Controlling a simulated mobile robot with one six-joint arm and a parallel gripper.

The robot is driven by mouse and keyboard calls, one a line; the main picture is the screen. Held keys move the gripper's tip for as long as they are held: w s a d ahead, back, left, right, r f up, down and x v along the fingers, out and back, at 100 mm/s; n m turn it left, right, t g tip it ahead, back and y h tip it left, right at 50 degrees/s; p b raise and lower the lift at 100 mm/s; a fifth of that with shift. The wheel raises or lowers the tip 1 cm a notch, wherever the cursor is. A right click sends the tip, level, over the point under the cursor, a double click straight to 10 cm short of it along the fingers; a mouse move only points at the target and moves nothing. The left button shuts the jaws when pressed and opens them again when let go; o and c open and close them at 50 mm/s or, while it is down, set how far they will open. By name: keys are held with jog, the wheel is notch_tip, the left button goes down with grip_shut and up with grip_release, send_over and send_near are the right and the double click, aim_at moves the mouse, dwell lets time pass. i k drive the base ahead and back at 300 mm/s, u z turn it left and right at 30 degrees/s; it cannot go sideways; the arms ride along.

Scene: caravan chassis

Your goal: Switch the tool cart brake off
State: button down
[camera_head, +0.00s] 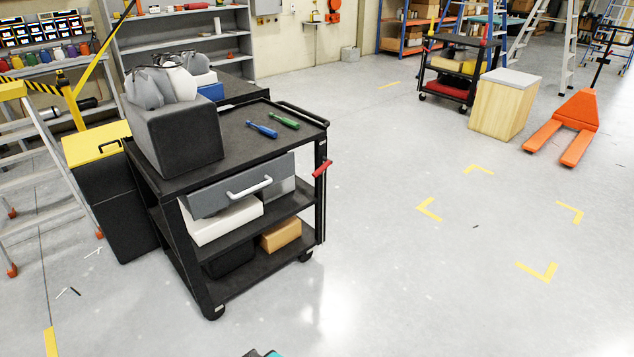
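A black tool cart (262,118) stands left of the middle, with a dark top, two lower shelves and a grey drawer. A red lever (322,168) sticks out at the cart's right front post, below the push handle; it looks like the brake lever and slants up to the right. Nothing touches the lever. The cart's wheels (213,312) are small and dark, and their brake parts cannot be made out. A small black and teal piece at the bottom edge may be part of my arm. No gripper fingers show.
The cart carries a dark bin (180,138), a blue screwdriver (262,129) and a green one (285,120). A yellow-lidded black bin (125,205) and a ladder stand left. A second cart (455,60), a wooden box (503,108) and an orange pallet truck (575,110) stand behind. Floor at right is clear.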

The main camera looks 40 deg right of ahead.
aim_at(328, 162)
jog(key=z, duration=0.3)
jog(key=i, duration=1.05)
jog(key=u, duration=0.3)
